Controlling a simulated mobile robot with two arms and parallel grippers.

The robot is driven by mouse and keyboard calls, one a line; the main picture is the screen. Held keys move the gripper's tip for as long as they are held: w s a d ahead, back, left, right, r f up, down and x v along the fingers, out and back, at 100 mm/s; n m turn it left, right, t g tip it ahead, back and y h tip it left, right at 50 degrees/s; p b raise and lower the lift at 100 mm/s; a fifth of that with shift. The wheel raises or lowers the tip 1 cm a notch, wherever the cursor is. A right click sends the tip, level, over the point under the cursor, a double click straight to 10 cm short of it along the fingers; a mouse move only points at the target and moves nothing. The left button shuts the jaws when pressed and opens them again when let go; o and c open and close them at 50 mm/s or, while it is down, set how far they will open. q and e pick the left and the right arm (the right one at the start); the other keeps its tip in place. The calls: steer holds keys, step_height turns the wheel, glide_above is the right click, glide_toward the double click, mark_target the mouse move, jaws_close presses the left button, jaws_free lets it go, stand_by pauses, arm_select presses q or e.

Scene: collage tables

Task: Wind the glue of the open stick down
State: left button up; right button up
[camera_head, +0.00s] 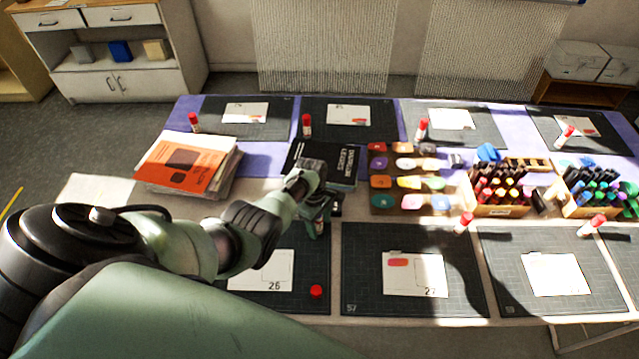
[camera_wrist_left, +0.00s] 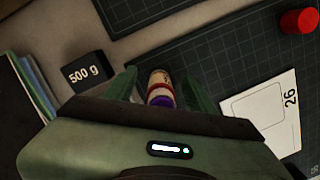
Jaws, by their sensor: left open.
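The open glue stick (camera_wrist_left: 160,88) shows in the left wrist view, with a pale top, a red band and a purple part nearest my palm. My left gripper (camera_wrist_left: 161,84) is open with a finger on each side of it; I see narrow gaps beside it. The far end of the stick is too small to show how far the glue stands out. A loose red cap (camera_wrist_left: 298,21) lies on the cutting mat, also in the head view (camera_head: 316,291). My right gripper is not in view.
A black 500 g weight (camera_wrist_left: 86,73) stands left of the gripper. The card marked 26 (camera_wrist_left: 268,115) lies on the mat. Black books (camera_head: 335,165), a paint-pad tray (camera_head: 385,205) and marker boxes (camera_head: 500,210) stand along the table middle. Other capped sticks stand around.

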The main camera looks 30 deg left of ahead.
arm_select(q)
steer(key=m+b, duration=0.1)
steer(key=m, duration=0.3)
steer(key=shift+f+g, duration=0.1)
steer(key=shift+g, duration=0.2)
steer(key=m, duration=0.3)
steer(key=shift+a+m, duration=0.1)
steer(key=shift+m, duration=0.3)
steer(key=m, duration=0.3)
steer(key=shift+s+m+g+y+b, duration=0.15)
steer(key=shift+m+g+y+b, duration=0.15)
steer(key=shift+y+b, duration=0.1)
steer(key=m, duration=0.3)
